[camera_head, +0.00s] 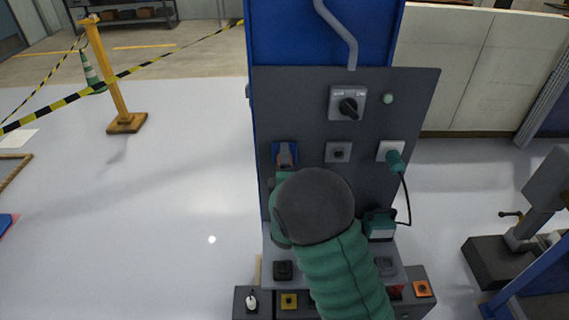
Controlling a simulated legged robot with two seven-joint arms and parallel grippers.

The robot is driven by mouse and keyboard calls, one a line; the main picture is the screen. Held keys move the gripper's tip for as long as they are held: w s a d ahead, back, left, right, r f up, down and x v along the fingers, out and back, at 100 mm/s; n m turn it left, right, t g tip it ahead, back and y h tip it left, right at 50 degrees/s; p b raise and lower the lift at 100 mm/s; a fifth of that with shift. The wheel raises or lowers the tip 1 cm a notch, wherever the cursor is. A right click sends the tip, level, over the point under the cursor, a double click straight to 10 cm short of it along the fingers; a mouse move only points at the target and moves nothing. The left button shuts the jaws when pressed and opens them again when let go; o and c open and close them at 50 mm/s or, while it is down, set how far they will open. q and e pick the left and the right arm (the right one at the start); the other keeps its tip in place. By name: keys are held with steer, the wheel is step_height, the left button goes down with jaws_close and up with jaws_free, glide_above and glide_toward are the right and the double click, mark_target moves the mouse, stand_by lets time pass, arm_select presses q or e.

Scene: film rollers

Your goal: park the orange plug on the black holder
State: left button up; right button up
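I cannot make out the orange plug; my arm may cover it. An arm with a green sleeve and dark grey joint, which I take to be my right one, rises from the bottom. Its far end reaches the blue socket (278,147) on the grey panel. A small greyish-pink piece shows at that socket; I cannot tell whether it is a fingertip or a plug. My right gripper (285,160) is mostly hidden behind my arm. Black holders stand on the ledge, one at the left (283,270) and one at the right (386,266). My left gripper is out of view.
The panel (300,100) has a rotary switch (348,104), a grey socket (338,152) and a green plug (395,161) with a cable hanging beside a green box (380,225). Small boxes with orange (422,289) and yellow (289,300) tops line the front.

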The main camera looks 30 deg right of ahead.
steer(key=shift+c, duration=0.4)
jaws_close()
steer(key=shift+s+a+f, duration=0.1)
steer(key=shift+s+f, duration=0.1)
steer(key=shift+s, duration=0.05)
steer(key=shift+s+a+r, duration=0.3)
steer(key=shift+s+a, duration=0.2)
steer(key=shift+s, duration=0.25)
steer(key=shift+s+a+f, duration=0.1)
steer(key=shift+s+a, duration=0.4)
steer(key=shift+s, duration=0.4)
steer(key=shift+p+v, duration=0.35)
steer(key=shift+v, duration=0.45)
